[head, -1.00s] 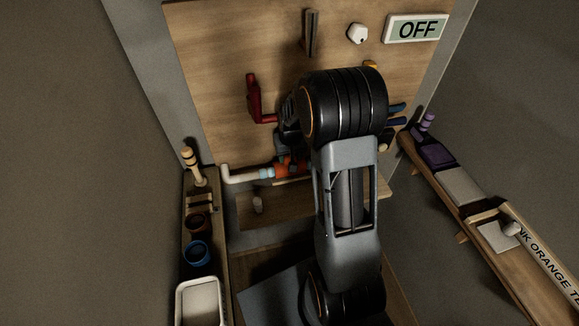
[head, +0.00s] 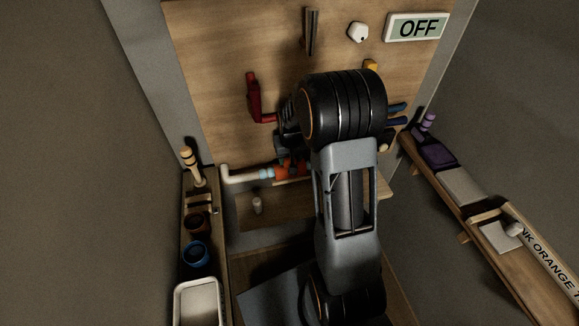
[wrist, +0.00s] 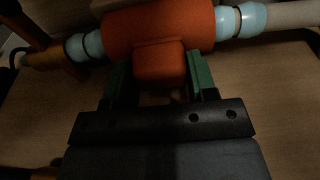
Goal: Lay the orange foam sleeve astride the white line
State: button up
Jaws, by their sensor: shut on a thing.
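The orange foam sleeve (wrist: 160,30) is across the top of the wrist view, with a block-like grip tab facing me. My gripper (wrist: 160,72) is shut on this tab, a green finger pad on each side. The white line (wrist: 292,14) runs out to the right of the sleeve, with pale blue rings (wrist: 228,20) at both sides. The sleeve lines up with the line and appears to be on it; its underside is hidden. In the head view the sleeve (head: 287,171) shows beside the white line (head: 240,177), partly behind my arm.
A red lever (head: 254,98) is on the wooden panel above the line. A left shelf holds a blue cup (head: 196,252) and a white tray (head: 198,303). A right shelf (head: 476,225) holds a purple item (head: 437,153). A small wooden ledge (head: 285,205) is below the line.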

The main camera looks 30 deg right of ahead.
jog(key=o, duration=1.4)
jog(key=r, duration=0.4)
jog(key=s+r, duration=0.1)
jog(key=r, duration=0.4)
jog(key=s+r, duration=0.1)
jog(key=r, duration=0.3)
jog(key=shift+a+r, duration=0.2)
jog(key=shift+r, duration=0.1)
jog(key=s+a, duration=0.3)
jog(key=s, duration=0.2)
jog(key=s+a+r+n+t, duration=0.1)
jog(key=s+a, duration=0.2)
jog(key=s, duration=0.3)
jog(key=s+a+n+t, duration=0.1)
jog(key=s+a, duration=0.2)
jog(key=s, duration=0.2)
jog(key=shift+s+a+r, duration=0.25)
jog(key=shift+s+a, duration=0.05)
jog(key=shift+a, duration=0.05)
